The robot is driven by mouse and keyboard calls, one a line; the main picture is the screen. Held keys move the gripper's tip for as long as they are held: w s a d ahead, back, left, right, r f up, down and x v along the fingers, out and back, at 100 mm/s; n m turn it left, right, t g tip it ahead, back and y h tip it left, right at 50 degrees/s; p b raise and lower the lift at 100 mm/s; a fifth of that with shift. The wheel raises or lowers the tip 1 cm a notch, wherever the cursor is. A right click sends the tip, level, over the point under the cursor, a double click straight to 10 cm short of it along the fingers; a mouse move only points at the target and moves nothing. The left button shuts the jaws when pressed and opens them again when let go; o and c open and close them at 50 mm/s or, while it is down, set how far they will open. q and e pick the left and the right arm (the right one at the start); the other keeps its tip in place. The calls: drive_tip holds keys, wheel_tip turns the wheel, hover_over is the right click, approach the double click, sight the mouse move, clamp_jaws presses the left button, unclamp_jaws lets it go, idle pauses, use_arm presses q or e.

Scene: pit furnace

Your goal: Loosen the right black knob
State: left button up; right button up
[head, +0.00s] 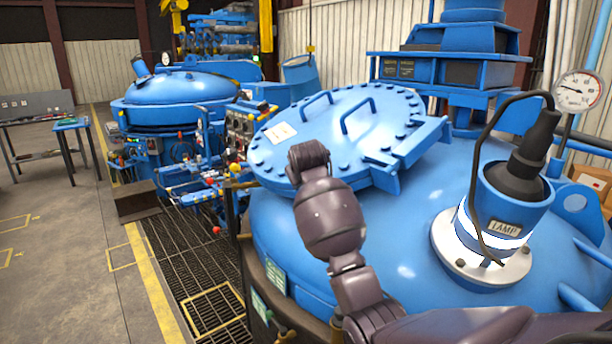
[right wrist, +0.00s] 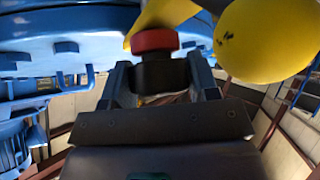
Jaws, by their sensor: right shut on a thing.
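In the right wrist view, a black knob (right wrist: 158,74) with a red band (right wrist: 154,40) sits between the two fingers of my right gripper (right wrist: 160,80). The gripper is shut on the knob's black part, with one finger on each side. Only one such knob shows in that view. In the head view my right arm reaches up from the lower right across the blue furnace (head: 300,245) to the near edge of its round lid (head: 350,125). The gripper and knob are hidden there. My left gripper is not in view.
A yellow rounded part (right wrist: 262,40) stands close to the right of the knob. A lamp fitting (head: 505,205) with a black cable and a pressure gauge (head: 577,91) stand on the furnace's right side. Floor grating (head: 195,270) and open floor lie to the left.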

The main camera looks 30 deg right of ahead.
idle(0.5)
drive_tip(key=o, duration=0.9)
drive_tip(key=b+v, duration=0.1)
drive_tip(key=v, duration=1)
drive_tip(key=shift+w+d, duration=0.1)
